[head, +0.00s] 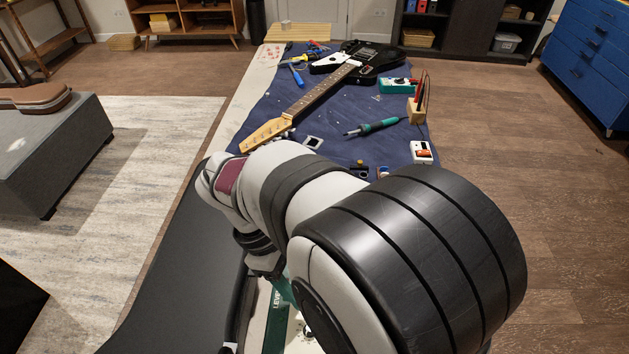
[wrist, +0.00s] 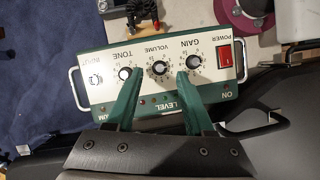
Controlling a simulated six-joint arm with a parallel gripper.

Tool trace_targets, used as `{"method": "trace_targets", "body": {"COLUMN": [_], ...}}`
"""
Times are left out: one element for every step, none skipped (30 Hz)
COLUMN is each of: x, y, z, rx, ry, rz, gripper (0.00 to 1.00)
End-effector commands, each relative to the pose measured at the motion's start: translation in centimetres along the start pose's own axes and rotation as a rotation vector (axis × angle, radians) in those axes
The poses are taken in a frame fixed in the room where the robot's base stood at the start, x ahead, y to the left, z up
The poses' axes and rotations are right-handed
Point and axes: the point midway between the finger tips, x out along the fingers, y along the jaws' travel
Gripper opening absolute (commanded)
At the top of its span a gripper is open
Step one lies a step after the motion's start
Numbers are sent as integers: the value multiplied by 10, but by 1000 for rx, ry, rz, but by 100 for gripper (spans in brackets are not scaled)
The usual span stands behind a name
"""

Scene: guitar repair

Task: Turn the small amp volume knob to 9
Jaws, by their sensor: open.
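The small amp (wrist: 100,88) has a cream panel in a green case and appears upside down in the wrist view. Its volume knob (wrist: 159,68), black with a pale cap, is in the middle of the row, with the tone knob (wrist: 125,73) and gain knob (wrist: 193,62) on either side. My gripper (wrist: 159,77) is open, its green fingers apart on either side of the volume knob's position; contact cannot be told. The knob's setting is too small to read. In the head view my arm hides most of the amp (head: 278,308).
A red power switch (wrist: 225,55) sits right of the gain knob, and metal handles (wrist: 73,88) flank the panel. Beyond it on the blue mat (head: 265,118) lie a guitar (head: 320,92), a soldering iron (head: 377,127) and a teal meter (head: 396,86). Small parts lie close behind the amp.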

Motion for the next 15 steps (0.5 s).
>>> {"method": "trace_targets", "body": {"x": [7,10,14,16,18,20,21,22,22,22,22,22,22,22,22], "y": [0,0,0,0,0,0,0,0,0,0,0,0,0,0,0], "z": [0,0,0,0,0,0,0,0,0,0,0,0,0,0,0], "rx": [-1,-1,0,0,-1,0,0,0,0,0,0,0,0,0,0], "ry": [-2,-2,-1,-1,-1,-1,-1,0,0,0,0,0,0,0,0], "rz": [-1,-2,-1,-2,-1,-1,-1,-1,-1,-1,-1,-1,-1,-1,-1], "gripper": [53,53,53,53,53,53,53,53,53,53,53,53,53,53,48]}}
